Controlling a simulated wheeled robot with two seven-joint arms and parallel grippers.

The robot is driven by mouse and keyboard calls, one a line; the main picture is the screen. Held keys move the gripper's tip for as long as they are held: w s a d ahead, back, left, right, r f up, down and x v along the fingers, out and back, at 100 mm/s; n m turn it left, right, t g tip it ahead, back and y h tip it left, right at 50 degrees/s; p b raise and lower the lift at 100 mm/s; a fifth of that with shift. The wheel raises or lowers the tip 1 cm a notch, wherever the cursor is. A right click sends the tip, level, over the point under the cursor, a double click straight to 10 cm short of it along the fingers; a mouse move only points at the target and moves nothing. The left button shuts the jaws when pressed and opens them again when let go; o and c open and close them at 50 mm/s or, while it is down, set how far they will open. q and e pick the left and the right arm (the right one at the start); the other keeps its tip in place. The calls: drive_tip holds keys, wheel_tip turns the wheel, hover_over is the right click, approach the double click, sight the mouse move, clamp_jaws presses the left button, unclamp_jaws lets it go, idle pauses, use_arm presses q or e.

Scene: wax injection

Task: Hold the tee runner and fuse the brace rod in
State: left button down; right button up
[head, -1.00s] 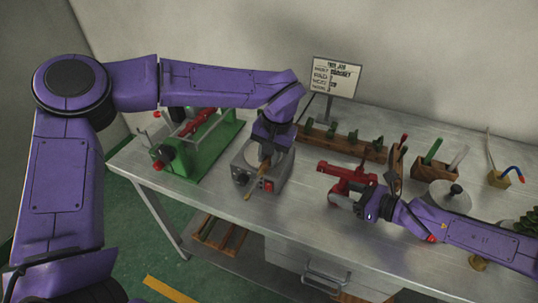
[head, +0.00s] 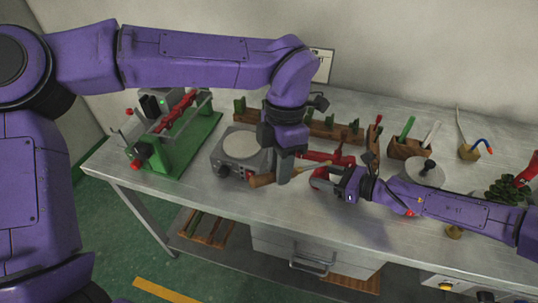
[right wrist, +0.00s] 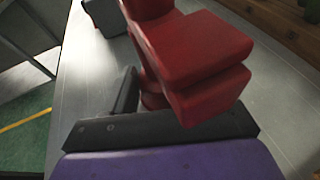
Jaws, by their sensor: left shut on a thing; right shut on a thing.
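My left gripper (head: 283,178) is shut on a tool with a wooden handle (head: 261,180). The handle points left, and the tool's thin pale end reaches right, close to the red tee runner (head: 318,157). I cannot tell whether it touches. My right gripper (head: 338,179) is shut on the red piece at its near end. In the right wrist view the red piece's thick blocky end (right wrist: 205,60) fills the top, above a dark finger bar. The left gripper partly hides the runner in the head view. I cannot make out the brace rod separately.
A grey heater with a round plate (head: 239,148) stands left of the left gripper. A green fixture with a red part (head: 180,150) is further left.

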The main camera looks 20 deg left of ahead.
sight(301, 169)
use_arm(q)
drive_tip(key=shift+w+d+f+n+h, duration=0.1)
drive_tip(key=shift+w+d+f+n, duration=0.1)
drive_tip(key=shift+w+d+n, duration=0.35)
drive_tip(key=shift+w+d+f+n+h, duration=0.1)
drive_tip(key=shift+w+d+f+n, duration=0.2)
drive_tip(key=shift+d+n, duration=0.4)
drive_tip(key=shift+w+d+f+n+h, duration=0.15)
drive_tip(key=shift+w+d+n, duration=0.25)
drive_tip(key=shift+d+n, duration=0.25)
drive_tip(key=shift+w+d, duration=0.35)
drive_tip(key=shift+w, duration=0.2)
idle(2.3)
drive_tip(key=shift+s+a+r, duration=0.55)
drive_tip(key=shift+s+r, duration=0.1)
drive_tip(key=shift+s, duration=0.2)
drive_tip(key=shift+s+a+r, duration=0.5)
drive_tip(key=shift+s+r, duration=0.1)
drive_tip(key=shift+s, duration=0.25)
